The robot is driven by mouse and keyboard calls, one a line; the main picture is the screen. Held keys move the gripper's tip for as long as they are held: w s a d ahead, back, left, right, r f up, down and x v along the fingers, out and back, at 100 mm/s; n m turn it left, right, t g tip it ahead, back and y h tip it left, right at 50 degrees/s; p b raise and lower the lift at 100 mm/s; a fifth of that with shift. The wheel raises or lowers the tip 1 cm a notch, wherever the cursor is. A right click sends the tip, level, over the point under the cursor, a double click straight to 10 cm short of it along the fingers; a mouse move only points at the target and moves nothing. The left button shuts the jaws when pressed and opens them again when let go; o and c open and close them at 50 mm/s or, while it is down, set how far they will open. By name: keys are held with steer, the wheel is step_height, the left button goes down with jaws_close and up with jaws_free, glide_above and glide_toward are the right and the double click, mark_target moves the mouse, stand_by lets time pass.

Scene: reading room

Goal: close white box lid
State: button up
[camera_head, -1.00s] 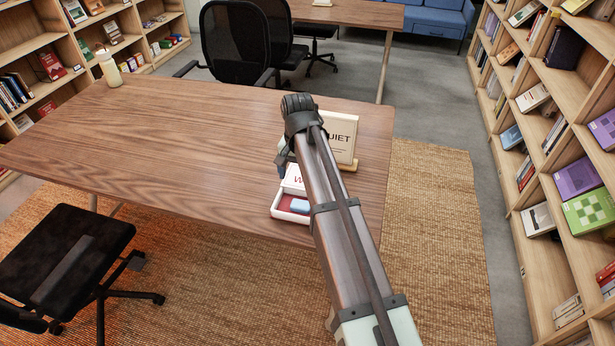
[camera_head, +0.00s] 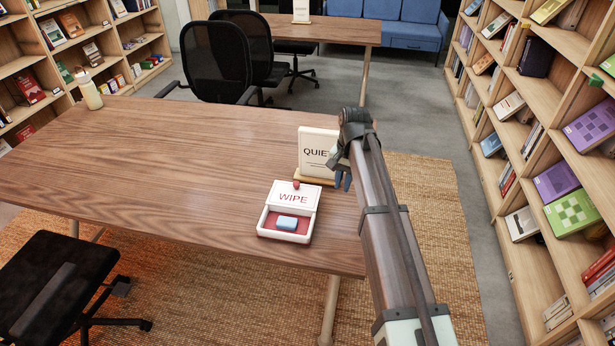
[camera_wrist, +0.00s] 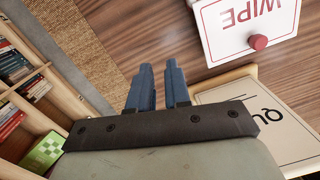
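The white box (camera_head: 263,229) sits near the front right edge of the wooden table with its lid open. A blue block (camera_head: 287,223) lies on the red floor inside it. The lid (camera_head: 309,199), marked WIPE, leans back at the box's far side, with a red knob (camera_head: 296,184) at its far edge. The lid (camera_wrist: 222,45) and knob (camera_wrist: 258,42) also show in the wrist view, upper right. My gripper (camera_head: 343,184) is to the right of the lid, apart from it. In the wrist view its blue fingers (camera_wrist: 160,68) are empty with a narrow gap between them.
A QUIET sign (camera_head: 318,146) stands close behind the lid, beside my gripper. The wooden table (camera_head: 170,165) is clear to the left, with a bottle (camera_head: 89,90) at its far left. Bookshelves line both sides, and chairs stand around the table.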

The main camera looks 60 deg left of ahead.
steer(key=w, duration=0.1)
steer(key=w+a+g, duration=0.1)
steer(key=w, duration=0.1)
steer(key=shift+f+y, duration=0.2)
steer(key=shift+y, duration=0.2)
jaws_close()
steer(key=n+g+y, duration=0.3)
steer(key=n, duration=0.5)
glide_toward(308, 186)
steer(key=v, duration=0.4)
steer(key=a+n, duration=0.1)
steer(key=n, duration=0.4)
steer(key=shift+g+y, duration=0.4)
steer(key=shift+s+r+x, duration=0.1)
steer(key=shift+s+x, duration=0.05)
steer(key=shift+x, duration=1.55)
steer(key=shift+s+r+x, duration=0.1)
steer(key=shift+s+x, duration=0.05)
steer(key=shift+x, duration=1.55)
steer(key=shift+s+x, duration=0.15)
steer(key=shift+x, duration=1.55)
